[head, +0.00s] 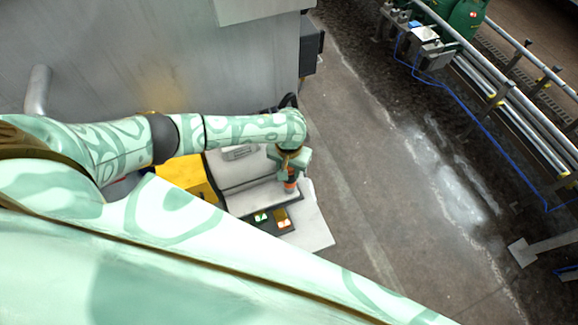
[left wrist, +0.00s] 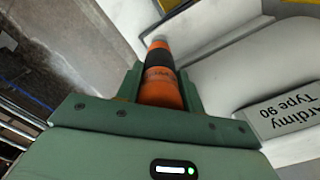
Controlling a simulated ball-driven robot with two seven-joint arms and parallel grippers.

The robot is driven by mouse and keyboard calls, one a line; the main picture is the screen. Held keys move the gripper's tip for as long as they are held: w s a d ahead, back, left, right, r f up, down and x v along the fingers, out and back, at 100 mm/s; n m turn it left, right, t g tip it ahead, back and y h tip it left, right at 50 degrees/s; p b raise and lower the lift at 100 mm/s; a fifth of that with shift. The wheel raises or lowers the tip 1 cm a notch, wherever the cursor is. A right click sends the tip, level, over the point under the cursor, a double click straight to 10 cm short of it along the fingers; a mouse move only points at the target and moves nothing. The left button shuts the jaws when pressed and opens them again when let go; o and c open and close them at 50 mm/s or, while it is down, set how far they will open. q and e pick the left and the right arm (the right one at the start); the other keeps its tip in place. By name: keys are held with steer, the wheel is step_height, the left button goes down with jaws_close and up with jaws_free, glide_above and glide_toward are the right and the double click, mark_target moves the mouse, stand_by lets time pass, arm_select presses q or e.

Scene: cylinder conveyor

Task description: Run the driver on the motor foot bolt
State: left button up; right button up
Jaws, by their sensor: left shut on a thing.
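My left gripper (head: 290,168) is shut on an orange and black driver (head: 290,186), over the white and grey unit. In the left wrist view, the driver (left wrist: 160,72) sits between the two green fingers of the gripper (left wrist: 160,88), its narrow tip pointing away from the camera. A green motor-like body (head: 463,18) stands by the conveyor at the top right of the head view, far from the gripper. Its foot bolt is too small to make out. My right gripper is not in view.
The white unit (head: 312,222) has a yellow side (head: 185,176) and a small lit panel (head: 270,219). Its label (left wrist: 288,116) reads "Ardimy Type 90". A large metal cabinet (head: 200,60) fills the upper left. Open floor lies before the conveyor (head: 500,85), where a blue cable hangs.

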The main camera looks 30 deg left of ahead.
arm_select(q)
steer(key=shift+f, duration=0.25)
steer(key=shift+r+p, duration=0.15)
steer(key=shift+p, duration=0.3)
stand_by(0.5)
steer(key=shift+f, duration=0.2)
stand_by(0.7)
steer(key=shift+s+p, duration=0.25)
steer(key=shift+p, duration=0.45)
stand_by(0.4)
steer(key=shift+w+r+p, duration=0.2)
steer(key=shift+r+p, duration=0.55)
steer(key=shift+p, duration=0.2)
steer(key=shift+w+r+p, duration=0.1)
steer(key=shift+r+p, duration=1)
steer(key=shift+p, duration=0.25)
